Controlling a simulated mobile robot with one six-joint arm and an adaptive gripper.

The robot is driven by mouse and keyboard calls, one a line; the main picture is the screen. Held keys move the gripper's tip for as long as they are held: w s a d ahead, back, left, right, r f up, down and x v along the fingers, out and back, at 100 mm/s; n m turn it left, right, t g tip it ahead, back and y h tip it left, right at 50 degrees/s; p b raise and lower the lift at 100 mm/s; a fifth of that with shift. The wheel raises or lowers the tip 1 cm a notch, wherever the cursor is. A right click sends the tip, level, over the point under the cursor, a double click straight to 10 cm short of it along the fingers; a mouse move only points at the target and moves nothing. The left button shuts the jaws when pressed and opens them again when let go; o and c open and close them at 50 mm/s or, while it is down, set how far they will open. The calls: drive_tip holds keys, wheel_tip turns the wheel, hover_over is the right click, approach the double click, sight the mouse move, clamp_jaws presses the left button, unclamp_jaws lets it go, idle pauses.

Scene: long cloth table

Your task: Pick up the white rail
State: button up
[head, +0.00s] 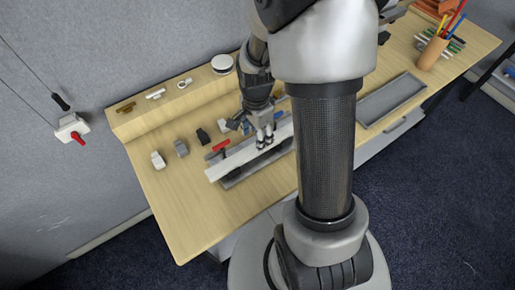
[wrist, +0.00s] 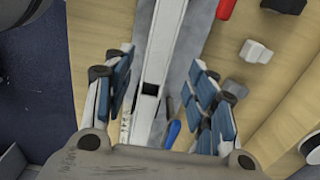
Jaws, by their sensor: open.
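The white rail (head: 225,165) is a long pale bar on the table, lying along a grey tray (head: 262,165). In the head view my arm hides its right part. My gripper (head: 265,141) is over the rail, pointing down. In the wrist view the white rail (wrist: 163,45) runs lengthwise between the blue-padded fingers of my gripper (wrist: 160,68), with a gap on each side. The gripper is open and holds nothing. A dark square opening shows in the rail. I cannot tell how far the fingertips are above the table.
A red-handled item (head: 221,145) lies close behind the rail. Small grey and white blocks (head: 158,160) stand to the left. A raised wooden shelf (head: 145,120) runs along the back. An empty grey tray (head: 392,100) and a pencil cup (head: 432,53) are at right. The table's front-left is clear.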

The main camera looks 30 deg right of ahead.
drive_tip(key=shift+s+d+f+b, duration=0.1)
drive_tip(key=shift+f+b, duration=0.9)
drive_tip(key=shift+f, duration=1.8)
drive_tip(key=shift+r, duration=0.1)
drive_tip(key=shift+c, duration=0.2)
clamp_jaws()
